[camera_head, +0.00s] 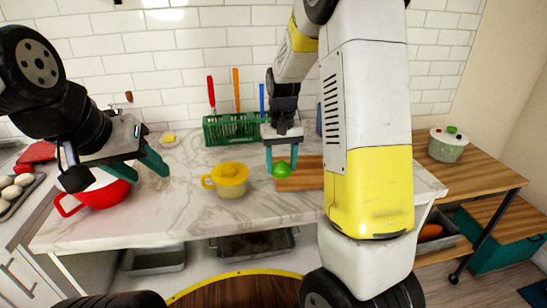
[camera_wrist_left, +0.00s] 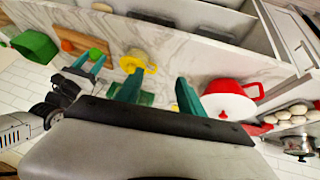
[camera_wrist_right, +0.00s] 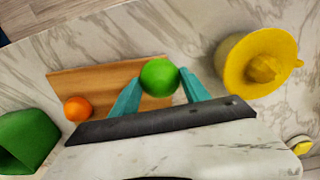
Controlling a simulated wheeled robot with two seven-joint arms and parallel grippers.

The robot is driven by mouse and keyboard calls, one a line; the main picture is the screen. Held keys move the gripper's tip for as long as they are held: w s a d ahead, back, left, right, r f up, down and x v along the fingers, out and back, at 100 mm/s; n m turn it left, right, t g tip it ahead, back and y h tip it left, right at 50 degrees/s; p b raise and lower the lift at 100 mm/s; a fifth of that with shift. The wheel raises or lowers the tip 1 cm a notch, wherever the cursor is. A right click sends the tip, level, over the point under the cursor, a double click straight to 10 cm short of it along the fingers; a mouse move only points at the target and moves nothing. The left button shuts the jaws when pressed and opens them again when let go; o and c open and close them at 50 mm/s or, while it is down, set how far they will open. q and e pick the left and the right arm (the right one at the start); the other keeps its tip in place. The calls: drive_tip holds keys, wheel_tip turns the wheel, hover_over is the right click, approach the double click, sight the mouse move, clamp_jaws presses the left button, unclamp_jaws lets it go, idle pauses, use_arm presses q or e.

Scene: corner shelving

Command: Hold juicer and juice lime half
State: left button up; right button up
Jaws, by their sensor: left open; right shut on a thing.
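The yellow juicer (camera_head: 231,174), a cup with a handle and a ridged cone on top, stands upright on the marble counter; it also shows in the right wrist view (camera_wrist_right: 262,66) and left wrist view (camera_wrist_left: 136,62). My right gripper (camera_head: 284,168) is shut on the green lime half (camera_wrist_right: 159,77), held between the teal fingertips to the right of the juicer in the head view, over or near the wooden board. The lime's cut face is not visible. My left gripper (camera_head: 153,167) is open and empty, left of the juicer and above the red pot.
A red pot with a white lid (camera_head: 96,192) stands at the counter's left. A wooden cutting board (camera_wrist_right: 102,83) holds an orange fruit (camera_wrist_right: 78,108). A green rack (camera_head: 232,129) with utensils stands at the back. The counter in front of the juicer is clear.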

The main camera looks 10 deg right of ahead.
use_arm(q)
drive_tip(key=o, duration=0.7)
drive_tip(key=shift+w+d+f+n+g, duration=0.1)
drive_tip(key=shift+w+f+n+g, duration=0.1)
drive_tip(key=shift+w+n+g, duration=0.15)
drive_tip(key=o, duration=0.4)
drive_tip(key=w+n+g, duration=0.1)
drive_tip(key=w+d+f+n+g+h, duration=0.1)
drive_tip(key=w+n, duration=0.1)
drive_tip(key=w+d+f+n+g+h, duration=0.1)
drive_tip(key=w, duration=0.1)
drive_tip(key=shift+w+f, duration=0.1)
drive_tip(key=shift+f, duration=0.1)
drive_tip(key=shift+c, duration=0.2)
drive_tip(key=n+g+h, duration=0.3)
drive_tip(key=n+h, duration=0.5)
drive_tip(key=n, duration=0.6)
approach(221, 180)
drive_tip(key=shift+t, duration=0.25)
drive_tip(key=w+f, duration=0.3)
drive_tip(key=shift+w+a, duration=0.1)
drive_tip(key=shift+w, duration=0.1)
drive_tip(key=shift+x, duration=5)
drive_tip(key=c, duration=0.6)
drive_tip(key=shift+c, duration=0.2)
